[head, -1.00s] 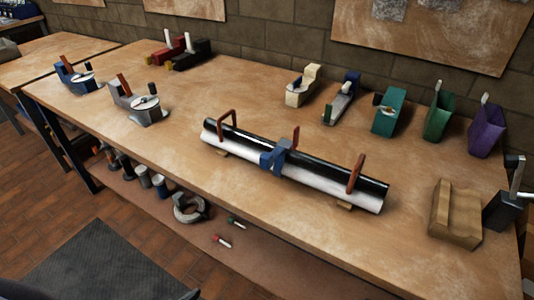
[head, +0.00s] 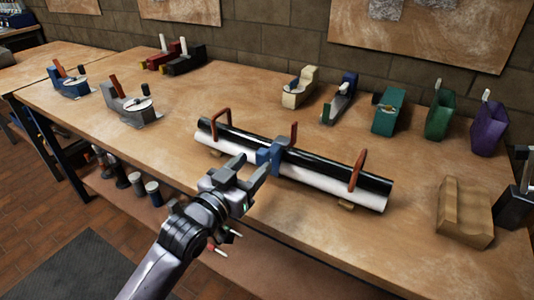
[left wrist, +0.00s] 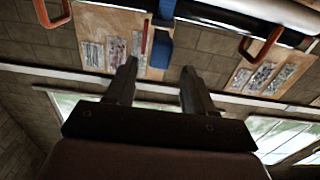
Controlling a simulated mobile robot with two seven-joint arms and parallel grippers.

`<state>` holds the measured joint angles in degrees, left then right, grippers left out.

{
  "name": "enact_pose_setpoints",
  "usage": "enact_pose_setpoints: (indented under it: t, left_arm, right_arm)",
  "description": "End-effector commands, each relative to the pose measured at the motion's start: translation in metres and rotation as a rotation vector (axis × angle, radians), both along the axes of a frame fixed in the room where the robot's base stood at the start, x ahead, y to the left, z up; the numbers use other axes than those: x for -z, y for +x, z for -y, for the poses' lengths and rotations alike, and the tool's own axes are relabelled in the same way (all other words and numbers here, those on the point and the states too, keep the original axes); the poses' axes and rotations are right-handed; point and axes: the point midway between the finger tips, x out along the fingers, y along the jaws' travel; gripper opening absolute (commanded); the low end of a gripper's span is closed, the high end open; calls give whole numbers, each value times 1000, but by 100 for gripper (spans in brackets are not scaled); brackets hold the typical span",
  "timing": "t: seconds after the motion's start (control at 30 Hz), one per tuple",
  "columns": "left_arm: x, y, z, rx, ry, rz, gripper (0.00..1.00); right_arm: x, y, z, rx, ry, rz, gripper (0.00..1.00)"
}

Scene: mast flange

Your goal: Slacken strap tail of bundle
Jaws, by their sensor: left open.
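The bundle is a black tube (head: 330,170) and a white tube (head: 318,187) lying lengthwise on the workbench. A blue buckle-like block (head: 268,158) sits around its middle, with a red upright piece (head: 294,133) beside it; which part is the strap tail I cannot tell. My left gripper (head: 254,168) is open and empty, just in front of and left of the blue block. In the left wrist view, the blue part (left wrist: 160,48) shows beyond and between the open fingers (left wrist: 158,72), apart from them. My right gripper is not in view.
Orange-brown hoops (head: 222,124) stand at both ends of the bundle. A wooden block (head: 464,212) stands to the right. Several tools and holders, including a cream one (head: 299,88) and a green one (head: 388,112), line the back.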

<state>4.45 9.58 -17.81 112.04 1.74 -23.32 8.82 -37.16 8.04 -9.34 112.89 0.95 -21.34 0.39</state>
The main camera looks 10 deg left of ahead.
Motion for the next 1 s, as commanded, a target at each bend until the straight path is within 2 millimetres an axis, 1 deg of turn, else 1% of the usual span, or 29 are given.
enact_pose_setpoints:
  t: [0.17,0.4,0.53,0.7,0.97,1.0]
  left_arm:
    - [-2,15,5,1,-2,3,53]
    - [-1,46,16,2,-2,2,53]
    - [-1,58,19,1,-2,2,53]
    - [-1,66,22,1,-1,2,53]
    - [-1,67,22,1,-1,1,53]
    - [-1,67,22,1,-1,1,50]
  right_arm:
    - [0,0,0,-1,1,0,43]
    - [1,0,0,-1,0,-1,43]
    - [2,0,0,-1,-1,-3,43]
    - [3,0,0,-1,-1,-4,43]
    - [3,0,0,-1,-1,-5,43]
    - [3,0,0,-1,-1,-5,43]
